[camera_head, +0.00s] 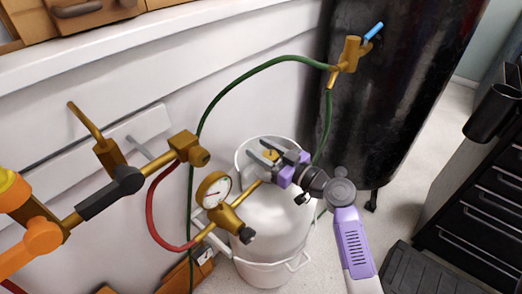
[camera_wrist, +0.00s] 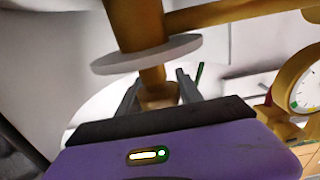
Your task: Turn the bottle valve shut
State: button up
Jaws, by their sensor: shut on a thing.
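The white bottle (camera_head: 268,225) stands upright on the floor beside the white wall. Its brass valve (camera_head: 270,155) is at the top, partly hidden by my gripper (camera_head: 262,150). In the wrist view, the brass valve stem (camera_wrist: 158,92) sits between the two grey fingers of my gripper (camera_wrist: 158,88), with a pale round disc (camera_wrist: 145,55) around the brass just beyond. The fingers are shut on the brass valve; their exact contact is hard to see. A brass regulator with a round gauge (camera_head: 213,190) is joined to the valve by a brass pipe.
A brass fitting with a blue lever (camera_head: 350,52) is on a tall black tank (camera_head: 400,90). Brass pipework (camera_head: 110,165) lies left. A black drawer cabinet (camera_head: 480,190) stands right.

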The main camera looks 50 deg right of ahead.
jog(key=m+h+p, duration=0.1)
jog(key=h+p, duration=0.1)
jog(key=m+g+h+p, duration=0.1)
jog(key=m+h+p, duration=0.1)
jog(key=d+m+h+p, duration=0.1)
jog(key=h+p, duration=0.1)
jog(key=h, duration=0.1)
jog(key=shift+s+r+m, duration=0.15)
jog(key=shift+r+m, duration=0.15)
jog(key=shift+d+m+g+h+p, duration=0.2)
jog(key=shift+m+g+h+p, duration=0.3)
jog(key=shift+p, duration=0.65)
jog(key=h+p, duration=0.1)
jog(key=p, duration=0.2)
jog(key=shift+s+d+m, duration=0.15)
jog(key=shift+m, duration=0.15)
jog(key=shift+f+m+g+h+p, duration=0.3)
jog(key=shift+g+h+p, duration=0.25)
jog(key=shift+p, duration=0.45)
jog(key=o, duration=1.4)
